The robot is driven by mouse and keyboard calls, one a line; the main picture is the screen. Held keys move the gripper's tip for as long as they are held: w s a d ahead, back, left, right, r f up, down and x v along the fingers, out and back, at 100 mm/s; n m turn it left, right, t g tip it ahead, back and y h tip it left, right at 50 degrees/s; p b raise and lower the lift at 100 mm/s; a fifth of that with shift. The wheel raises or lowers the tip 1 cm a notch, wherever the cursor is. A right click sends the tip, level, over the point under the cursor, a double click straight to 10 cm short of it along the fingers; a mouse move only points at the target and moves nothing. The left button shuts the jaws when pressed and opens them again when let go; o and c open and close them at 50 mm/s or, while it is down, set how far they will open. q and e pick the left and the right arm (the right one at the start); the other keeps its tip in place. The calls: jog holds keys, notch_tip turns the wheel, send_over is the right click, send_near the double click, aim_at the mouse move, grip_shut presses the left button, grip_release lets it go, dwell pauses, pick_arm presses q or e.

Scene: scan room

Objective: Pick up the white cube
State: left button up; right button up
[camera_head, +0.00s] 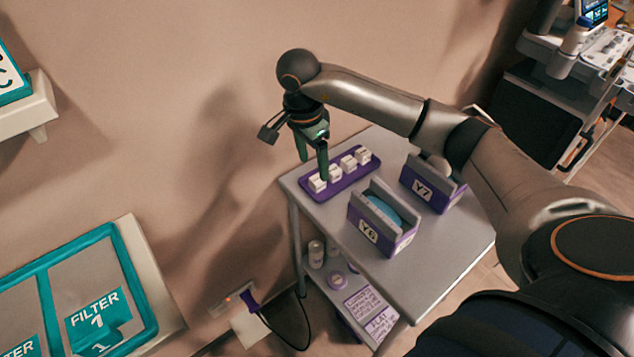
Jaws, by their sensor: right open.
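Several small white cubes stand in a row on a purple tray (345,182) at the back left of the grey table. The nearest white cube (317,184) is at the tray's left end. Other cubes (348,163) follow toward the right. My right gripper (313,163) points down over the left end of the tray, its green fingers apart and empty. One fingertip overlaps the gap beside the left cubes in the picture; I cannot tell whether it touches them. My left gripper is not in view.
On the table (440,262), a purple-and-grey holder marked Y6 (383,222) and another marked Y7 (432,186) stand in front of the tray. A lower shelf holds bottles (316,252) and labelled boxes (368,306). The wall is close behind the table. Medical equipment (580,60) stands at upper right.

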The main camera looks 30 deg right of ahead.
aim_at(317, 179)
jog(key=shift+d+f, duration=0.2)
jog(key=shift+f, duration=0.7)
jog(key=shift+d+f, duration=0.15)
jog(key=shift+f, duration=0.75)
jog(key=shift+d+f, duration=0.2)
jog(key=shift+f, duration=0.7)
jog(key=shift+c, duration=0.3)
grip_shut()
